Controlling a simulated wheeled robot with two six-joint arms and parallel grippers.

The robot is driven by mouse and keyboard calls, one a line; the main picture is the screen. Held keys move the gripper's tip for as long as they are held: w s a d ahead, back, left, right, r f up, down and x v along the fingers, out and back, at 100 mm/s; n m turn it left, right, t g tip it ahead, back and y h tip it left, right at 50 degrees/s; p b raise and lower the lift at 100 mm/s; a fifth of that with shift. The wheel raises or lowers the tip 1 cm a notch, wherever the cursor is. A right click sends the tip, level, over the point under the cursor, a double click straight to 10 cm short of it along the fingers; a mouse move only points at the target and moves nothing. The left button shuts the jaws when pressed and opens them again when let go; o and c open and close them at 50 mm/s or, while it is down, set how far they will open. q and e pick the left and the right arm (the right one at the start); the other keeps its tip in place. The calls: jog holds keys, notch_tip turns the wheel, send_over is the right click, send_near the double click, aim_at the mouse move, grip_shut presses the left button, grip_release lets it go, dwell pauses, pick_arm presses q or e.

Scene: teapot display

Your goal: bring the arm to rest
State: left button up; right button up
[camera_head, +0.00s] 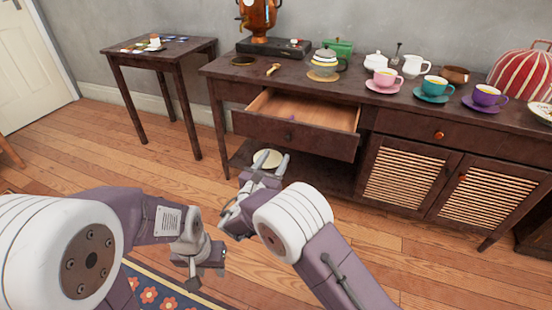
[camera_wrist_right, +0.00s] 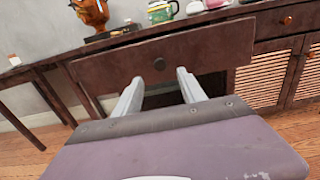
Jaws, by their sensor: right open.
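My right gripper (camera_head: 266,160) is open with nothing between its fingers. It is in front of and below the pulled-out drawer (camera_head: 293,138) of the dark sideboard. In the right wrist view its two fingers (camera_wrist_right: 170,72) are spread apart, pointing toward the drawer front (camera_wrist_right: 165,58) and its round knob, with no contact that I can make out. My left gripper (camera_head: 194,280) hangs low at the end of the left arm, over the floor near the rug; its fingers are too unclear to judge.
The sideboard (camera_head: 410,105) carries a copper urn (camera_head: 257,18), a striped pot (camera_head: 325,62), pink (camera_head: 386,78), teal (camera_head: 435,88) and purple (camera_head: 486,97) cups and a red striped object (camera_head: 520,72). A plate (camera_head: 267,159) lies on the lower shelf. A side table (camera_head: 160,55) stands left. Wooden floor is open between.

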jog(key=w+d+r+m+g+h, duration=0.1)
jog(key=d+r+m+h, duration=0.25)
jog(key=d, duration=0.45)
jog(key=w+d+r+m+g+h, duration=0.15)
jog(key=d+r, duration=0.25)
jog(key=d, duration=0.4)
jog(key=s+d+f+m+g, duration=0.2)
jog(key=s+d+m+g, duration=0.25)
jog(key=s+d, duration=0.35)
jog(key=s+d+f+m+g, duration=0.35)
jog(key=s+d+g, duration=0.2)
jog(key=d, duration=0.45)
jog(key=s+f+m+g+y, duration=0.2)
jog(key=s+f+m, duration=0.15)
jog(key=s, duration=0.25)
jog(key=s+f+m+g+y, duration=0.2)
jog(key=s+f+m, duration=0.15)
jog(key=s, duration=0.35)
jog(key=s+a+f+m+y+p, duration=0.1)
jog(key=s+a+f+m+y, duration=0.2)
jog(key=a+m, duration=0.25)
jog(key=s+a+f+m+y, duration=0.3)
jog(key=s+a+m+y, duration=0.15)
jog(key=a, duration=0.25)
notch_tip(320, 180, up, 38)
jog(key=w+m+p, duration=0.2)
jog(key=p, duration=3.6)
jog(key=shift+w+a+t, duration=0.35)
jog(key=shift+w+a, duration=0.05)
jog(key=shift+a, duration=0.05)
